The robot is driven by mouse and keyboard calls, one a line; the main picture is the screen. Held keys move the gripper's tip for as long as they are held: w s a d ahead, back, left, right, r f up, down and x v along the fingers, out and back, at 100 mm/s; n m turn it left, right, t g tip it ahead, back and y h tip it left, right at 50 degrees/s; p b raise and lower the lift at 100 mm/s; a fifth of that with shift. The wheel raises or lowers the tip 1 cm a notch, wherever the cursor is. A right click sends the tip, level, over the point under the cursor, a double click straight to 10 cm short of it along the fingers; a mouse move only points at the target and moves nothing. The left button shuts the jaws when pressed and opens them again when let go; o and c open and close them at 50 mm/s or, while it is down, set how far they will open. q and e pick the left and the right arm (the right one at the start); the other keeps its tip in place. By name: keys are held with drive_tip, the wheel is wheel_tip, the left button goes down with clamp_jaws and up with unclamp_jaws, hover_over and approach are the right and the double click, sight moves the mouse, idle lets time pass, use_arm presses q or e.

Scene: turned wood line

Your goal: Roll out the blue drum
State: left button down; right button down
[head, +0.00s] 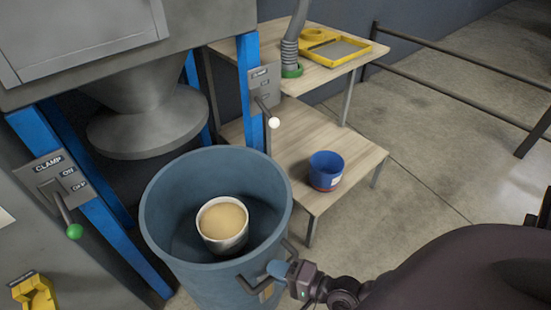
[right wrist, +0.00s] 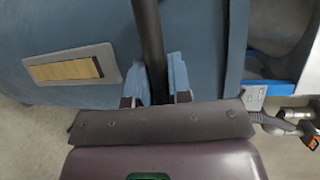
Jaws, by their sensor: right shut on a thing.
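The blue drum (head: 215,284) stands upright at the front of the blue-framed machine, open at the top. A white pot (head: 234,244) of tan material sits inside it. A dark bar handle (head: 246,286) is fixed to the drum's near right side. My right gripper (head: 279,269) is shut on this handle. In the right wrist view the fingers (right wrist: 160,78) close on either side of the handle bar (right wrist: 150,35), against the drum wall (right wrist: 205,40). My left gripper is not in view.
A grey hopper cone (head: 147,125) hangs behind the drum. A clamp lever (head: 74,230) with a green knob is at left. A wooden table (head: 290,150) at right holds a small blue pot (head: 326,168) and, higher up, a yellow tray (head: 338,48). Concrete floor (head: 410,180) is clear at right, before a rail (head: 460,95).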

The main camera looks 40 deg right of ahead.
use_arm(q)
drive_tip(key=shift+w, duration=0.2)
use_arm(e)
drive_tip(key=shift+s, duration=0.15)
drive_tip(key=c, duration=1.1)
unclamp_jaws()
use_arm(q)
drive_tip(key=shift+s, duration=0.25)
use_arm(e)
drive_tip(key=shift+o, duration=0.2)
use_arm(q)
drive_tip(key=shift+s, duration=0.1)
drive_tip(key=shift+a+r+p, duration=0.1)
drive_tip(key=shift+p, duration=0.4)
use_arm(e)
drive_tip(key=v, duration=1)
drive_tip(key=shift+s+d, duration=0.15)
drive_tip(key=shift+s, duration=0.2)
drive_tip(key=shift+r, duration=0.15)
